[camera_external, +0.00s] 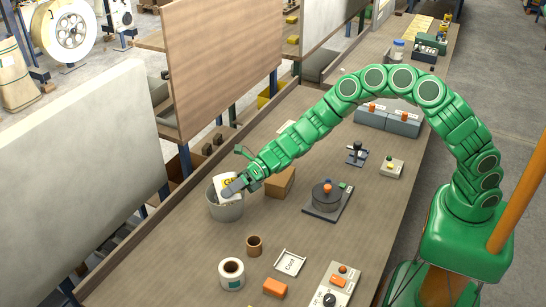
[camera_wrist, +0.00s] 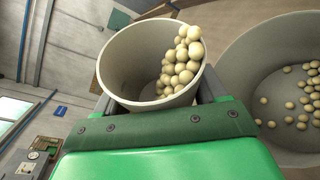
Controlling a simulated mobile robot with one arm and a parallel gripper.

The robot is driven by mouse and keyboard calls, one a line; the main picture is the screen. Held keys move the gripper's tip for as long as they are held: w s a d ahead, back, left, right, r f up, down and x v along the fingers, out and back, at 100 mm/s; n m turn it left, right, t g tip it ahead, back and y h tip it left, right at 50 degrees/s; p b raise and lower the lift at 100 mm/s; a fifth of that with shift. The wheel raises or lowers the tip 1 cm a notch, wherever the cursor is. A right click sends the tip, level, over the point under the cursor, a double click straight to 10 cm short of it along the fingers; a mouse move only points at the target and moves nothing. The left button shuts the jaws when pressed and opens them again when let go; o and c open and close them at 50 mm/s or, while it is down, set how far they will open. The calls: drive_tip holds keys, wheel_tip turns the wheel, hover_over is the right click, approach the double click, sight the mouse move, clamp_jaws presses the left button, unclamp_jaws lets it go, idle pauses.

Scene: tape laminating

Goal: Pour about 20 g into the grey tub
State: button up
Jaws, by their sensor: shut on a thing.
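The tub's inside is hidden in the external view.
A brown box (camera_external: 280,182) stands close to the right of the tub. A dark round device (camera_external: 327,195) is further right. Upright panels line the left edge.

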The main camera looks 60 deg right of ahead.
drive_tip(key=shift+f+n, duration=0.2)
drive_tip(key=shift+n, duration=0.1)
drive_tip(key=shift+s+a+r+n+h+b, duration=0.2)
drive_tip(key=shift+r+n+h+b, duration=0.2)
drive_tip(key=shift+n+h, duration=0.25)
drive_tip(key=shift+s+a+f+n+t+h+b, duration=0.25)
drive_tip(key=shift+s+a+f+n+h+b, duration=0.2)
drive_tip(key=shift+n, duration=0.25)
drive_tip(key=shift+s+a+f+n+t+h+b, duration=0.25)
drive_tip(key=shift+s+a+f+n+b, duration=0.1)
drive_tip(key=shift+f+n+b, duration=0.25)
drive_tip(key=shift+s+f+n, duration=0.1)
drive_tip(key=shift+s+n, duration=0.05)
drive_tip(key=shift+n, duration=0.1)
drive_tip(key=shift+a+f+h+b, duration=0.1)
drive_tip(key=shift+h+b, duration=0.15)
drive_tip(key=shift+b, duration=0.1)
drive_tip(key=shift+s+a+f+n+t, duration=0.1)
drive_tip(key=shift+s+f+n+t, duration=0.15)
drive_tip(key=shift+n, duration=0.25)
drive_tip(key=shift+s+a+f+n+t+h+b, duration=0.2)
drive_tip(key=shift+n+h+b, duration=0.45)
drive_tip(key=shift+b, duration=0.95)
